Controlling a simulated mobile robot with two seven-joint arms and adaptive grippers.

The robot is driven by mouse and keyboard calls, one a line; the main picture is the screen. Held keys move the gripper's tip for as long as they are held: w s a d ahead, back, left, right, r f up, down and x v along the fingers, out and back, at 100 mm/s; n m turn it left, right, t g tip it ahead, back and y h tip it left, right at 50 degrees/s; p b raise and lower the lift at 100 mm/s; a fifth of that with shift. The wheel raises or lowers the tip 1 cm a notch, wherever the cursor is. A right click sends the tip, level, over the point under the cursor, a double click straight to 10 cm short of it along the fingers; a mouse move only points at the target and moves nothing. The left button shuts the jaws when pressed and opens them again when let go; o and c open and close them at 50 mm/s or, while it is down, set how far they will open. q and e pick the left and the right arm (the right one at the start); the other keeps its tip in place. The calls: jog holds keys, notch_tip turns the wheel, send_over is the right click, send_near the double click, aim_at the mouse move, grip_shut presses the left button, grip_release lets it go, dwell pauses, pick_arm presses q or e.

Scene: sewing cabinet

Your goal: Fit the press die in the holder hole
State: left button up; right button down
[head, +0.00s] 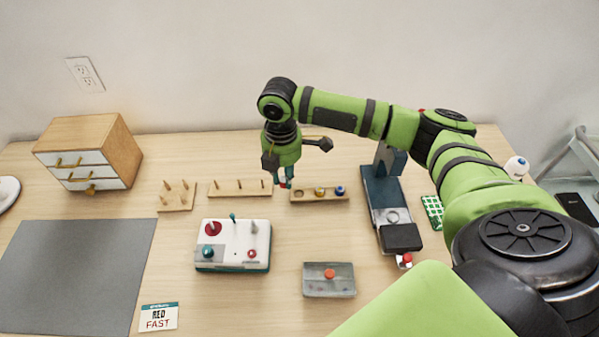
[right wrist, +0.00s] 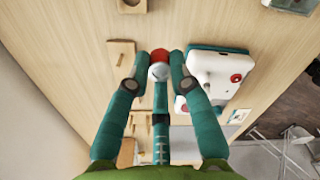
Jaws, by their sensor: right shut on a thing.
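My right gripper (head: 284,168) points down over the back of the table. It is shut on the press die (right wrist: 159,63), a small piece with a red top and a pale part below it. In the head view the die shows only partly beneath the fingers. The wooden holder (head: 334,195) lies just right of the gripper, with a yellow and a blue piece in it and an open hole at its left end. The die is apart from the holder, to the left of that hole. My left gripper is in neither view.
Two wooden peg boards (head: 240,188) stand left of the holder. A white control box (head: 232,258) with a red knob is in front. A dark press (head: 380,190) stands to the right. A grey box (head: 329,287) with an orange button sits nearer. A grey mat (head: 75,275) lies left.

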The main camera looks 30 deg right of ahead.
aim_at(299, 195)
jog(key=d+f+n, duration=0.1)
jog(key=n, duration=0.1)
jog(key=w+d+f+n, duration=0.1)
jog(key=d+f+n, duration=0.1)
jog(key=n, duration=0.1)
jog(key=d+f+n, duration=0.1)
jog(key=d+n, duration=0.1)
jog(key=shift+w+d+f+n, duration=0.15)
jog(key=shift+w+f+n, duration=0.2)
jog(key=shift+f+n, duration=0.05)
jog(key=shift+f, duration=0.25)
notch_tip(299, 195, down, 4)
jog(key=b, duration=0.5)
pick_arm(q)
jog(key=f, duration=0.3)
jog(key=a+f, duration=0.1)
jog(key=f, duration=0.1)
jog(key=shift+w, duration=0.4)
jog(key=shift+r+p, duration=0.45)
pick_arm(e)
jog(key=shift+r, duration=0.1)
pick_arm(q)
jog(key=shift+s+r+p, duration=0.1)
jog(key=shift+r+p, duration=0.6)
pick_arm(e)
jog(key=shift+f, duration=0.65)
dwell(0.9)
jog(key=c, duration=1)
grip_release()
